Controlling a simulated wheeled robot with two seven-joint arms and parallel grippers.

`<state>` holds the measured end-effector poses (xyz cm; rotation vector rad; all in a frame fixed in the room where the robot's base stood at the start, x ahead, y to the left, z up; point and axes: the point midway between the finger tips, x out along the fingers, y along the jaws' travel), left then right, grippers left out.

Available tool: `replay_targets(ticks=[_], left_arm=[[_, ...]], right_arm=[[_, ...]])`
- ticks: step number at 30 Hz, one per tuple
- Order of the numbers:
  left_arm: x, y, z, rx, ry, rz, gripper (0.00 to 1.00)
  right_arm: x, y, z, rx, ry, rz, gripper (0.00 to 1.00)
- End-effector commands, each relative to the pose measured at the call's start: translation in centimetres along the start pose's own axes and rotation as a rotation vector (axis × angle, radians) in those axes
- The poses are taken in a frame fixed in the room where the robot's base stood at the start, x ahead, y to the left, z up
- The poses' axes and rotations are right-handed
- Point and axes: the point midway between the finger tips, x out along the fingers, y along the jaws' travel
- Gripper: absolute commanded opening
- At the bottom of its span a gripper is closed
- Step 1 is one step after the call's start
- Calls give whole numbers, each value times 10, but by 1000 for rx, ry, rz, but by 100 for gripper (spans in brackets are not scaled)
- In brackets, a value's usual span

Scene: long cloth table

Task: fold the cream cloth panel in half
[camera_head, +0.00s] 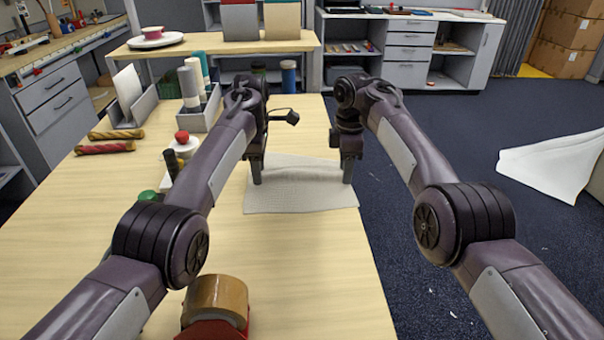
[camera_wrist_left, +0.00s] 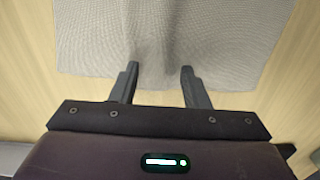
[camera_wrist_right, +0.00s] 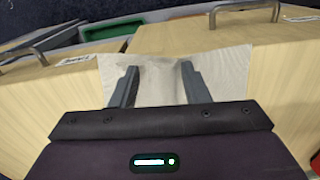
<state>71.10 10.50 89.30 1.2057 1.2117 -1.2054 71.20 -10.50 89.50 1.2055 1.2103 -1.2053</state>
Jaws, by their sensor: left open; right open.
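The cream cloth panel (camera_head: 300,199) lies on the table between and below my two grippers, slightly rumpled toward its far part. My left gripper (camera_head: 257,178) points down over its left part. In the left wrist view, its open fingers (camera_wrist_left: 159,70) reach over the cloth (camera_wrist_left: 105,40), with faint creases between them. My right gripper (camera_head: 347,178) points down at its right edge. In the right wrist view, its open fingers (camera_wrist_right: 160,70) are apart with creased cloth (camera_wrist_right: 222,65) showing between and beside them. Whether the fingertips touch the cloth is unclear.
The long table (camera_head: 300,270) is clear in front of the cloth. A tape roll (camera_head: 215,300) stands at the near edge. Rolls, a grey bin (camera_head: 205,112) and small items stand to the left. A raised shelf (camera_head: 215,45) is behind. The table's right edge runs close to the cloth.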

Motion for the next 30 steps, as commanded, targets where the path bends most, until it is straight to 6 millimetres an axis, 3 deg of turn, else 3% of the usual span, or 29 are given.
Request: replay_targets(ticks=[5,23,30], left_arm=[[0,0,0,0,0,0,41],[0,0,0,0,0,0,2],[0,0,0,0,0,0,0]], right_arm=[[5,0,0,0,0,0,41],[7,-1,0,0,-1,-5,1],[8,-1,0,0,-1,-6,0]])
